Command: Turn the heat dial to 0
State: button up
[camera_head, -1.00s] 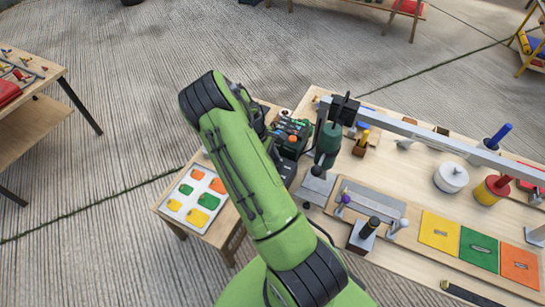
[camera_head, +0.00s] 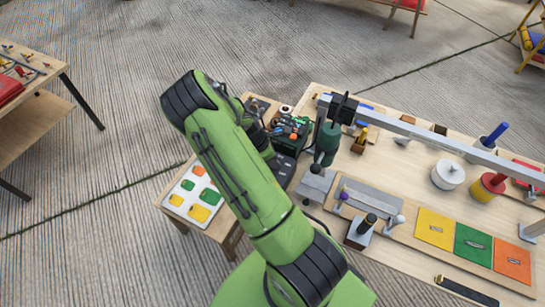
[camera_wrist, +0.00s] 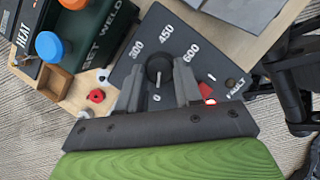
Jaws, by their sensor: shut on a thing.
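The heat dial (camera_wrist: 159,68) is a round black knob on a dark panel (camera_wrist: 188,40) marked 300, 450, 600 and 0 in white, in the wrist view. The 0 mark sits below the knob, between my fingers. My gripper (camera_wrist: 158,80) is shut on the knob, one grey finger on each side. In the head view the dark panel (camera_head: 283,168) shows partly beside my green arm, which hides the dial and my fingertips.
A green box with "WELD" lettering (camera_wrist: 92,35) stands left of the panel, with an orange and a blue knob. A red knob (camera_wrist: 96,96) and a small red-lit switch (camera_wrist: 207,92) are close to my fingers. A metal rail (camera_head: 430,133) crosses above the workbench.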

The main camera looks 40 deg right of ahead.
jog(key=shift+a, duration=0.1)
dwell(0.3)
jog(key=o, duration=1)
jog(key=shift+o, duration=0.2)
jog(key=p+v, duration=0.2)
jog(key=v, duration=1.3)
jog(key=shift+r, duration=0.35)
